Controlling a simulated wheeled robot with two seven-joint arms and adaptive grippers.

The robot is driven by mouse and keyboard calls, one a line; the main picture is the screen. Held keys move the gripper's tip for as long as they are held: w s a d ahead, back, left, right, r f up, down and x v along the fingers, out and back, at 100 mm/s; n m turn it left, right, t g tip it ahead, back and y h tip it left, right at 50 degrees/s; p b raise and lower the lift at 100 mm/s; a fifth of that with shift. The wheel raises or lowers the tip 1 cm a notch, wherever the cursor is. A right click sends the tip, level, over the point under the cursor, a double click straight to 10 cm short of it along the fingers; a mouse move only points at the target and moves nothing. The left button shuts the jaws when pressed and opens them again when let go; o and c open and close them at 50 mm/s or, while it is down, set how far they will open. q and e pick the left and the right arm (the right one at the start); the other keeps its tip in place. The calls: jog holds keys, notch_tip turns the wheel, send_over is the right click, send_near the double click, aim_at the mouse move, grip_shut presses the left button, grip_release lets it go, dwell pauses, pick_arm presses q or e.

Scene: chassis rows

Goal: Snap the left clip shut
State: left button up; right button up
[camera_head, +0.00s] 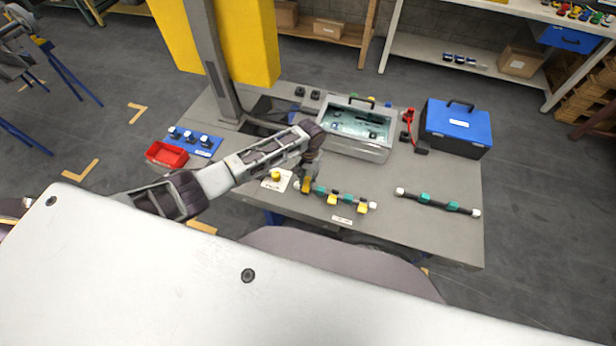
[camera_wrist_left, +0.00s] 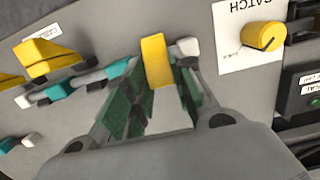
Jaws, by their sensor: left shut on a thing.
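A dark rod with teal collars (camera_head: 346,196) and white ends lies near the front of the grey table. Yellow clips stand along it: a middle one (camera_head: 332,200), a right one (camera_head: 362,208), and the left clip (camera_head: 306,186) by its left end. My left gripper (camera_head: 307,178) is over that left end. In the left wrist view the left clip (camera_wrist_left: 156,60) stands between the green-padded fingers of my left gripper (camera_wrist_left: 155,98), which is shut on it. Another yellow clip (camera_wrist_left: 47,58) sits farther along the rod, tilted. My right gripper is not in view.
A second rod (camera_head: 437,202) with teal collars lies to the right. A white "CATCH" card (camera_wrist_left: 247,62) with a yellow knob (camera_wrist_left: 263,36) is beside the rod end. A clear-topped grey case (camera_head: 355,145), a blue toolbox (camera_head: 455,130) and a red tray (camera_head: 167,155) stand farther off.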

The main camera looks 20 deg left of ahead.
pick_arm(q)
jog(key=shift+w+f+g+b, duration=0.25)
jog(key=shift+g, duration=0.35)
jog(key=shift+w+f+g+b, duration=0.25)
jog(key=shift+g, duration=0.35)
jog(key=o, duration=1)
jog(key=shift+r, duration=0.2)
jog(key=v, duration=1.1)
jog(key=shift+w+r, duration=0.2)
jog(key=shift+r, duration=0.1)
jog(key=shift+d, duration=0.1)
